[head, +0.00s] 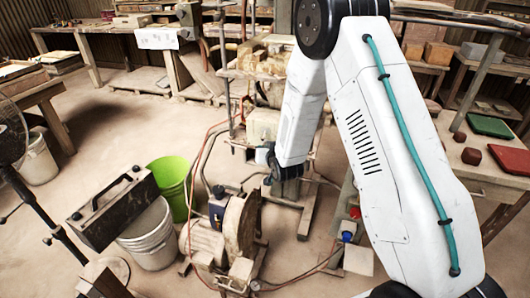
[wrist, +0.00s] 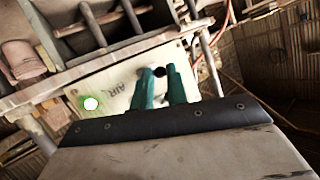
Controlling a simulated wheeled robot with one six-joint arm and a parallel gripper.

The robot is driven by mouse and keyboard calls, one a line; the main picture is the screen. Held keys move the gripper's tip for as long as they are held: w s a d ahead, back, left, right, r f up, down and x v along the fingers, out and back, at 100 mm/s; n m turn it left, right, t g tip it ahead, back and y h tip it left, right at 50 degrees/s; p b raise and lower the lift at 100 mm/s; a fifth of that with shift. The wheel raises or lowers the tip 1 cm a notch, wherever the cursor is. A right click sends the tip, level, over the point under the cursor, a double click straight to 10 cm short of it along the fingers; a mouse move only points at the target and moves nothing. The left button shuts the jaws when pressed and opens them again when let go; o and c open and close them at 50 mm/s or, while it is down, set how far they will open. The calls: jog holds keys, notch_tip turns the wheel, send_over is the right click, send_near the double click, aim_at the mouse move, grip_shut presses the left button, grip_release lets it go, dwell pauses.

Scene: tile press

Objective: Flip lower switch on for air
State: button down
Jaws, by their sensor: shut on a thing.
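In the wrist view, a pale panel (wrist: 118,92) carries the label AIR. A small dark switch knob (wrist: 160,71) sits just right of the label. My gripper (wrist: 160,76) has its two teal fingers on either side of this knob, shut on it. The knob's lower part and its exact setting cannot be made out. A round bright light with a greenish rim (wrist: 91,103) shows at the panel's left. In the head view, my white arm reaches down to the press stand, and the panel and fingertips cannot be made out there.
In the head view, a dusty motor and wheel (head: 236,225) stand left of my arm with red hoses around them. A green bucket (head: 172,186), a white bucket (head: 150,236) and a dark toolbox (head: 113,207) are farther left. Open floor lies beyond them.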

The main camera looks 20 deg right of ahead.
jog(key=shift+w+r+m+g+y, duration=0.15)
jog(key=shift+r+m+g+y, duration=0.2)
jog(key=shift+r+g, duration=0.35)
jog(key=shift+f, duration=0.15)
jog(key=c, duration=1.4)
grip_release()
jog(key=v, duration=0.7)
jog(key=shift+s+r, duration=0.2)
jog(key=shift+s, duration=0.1)
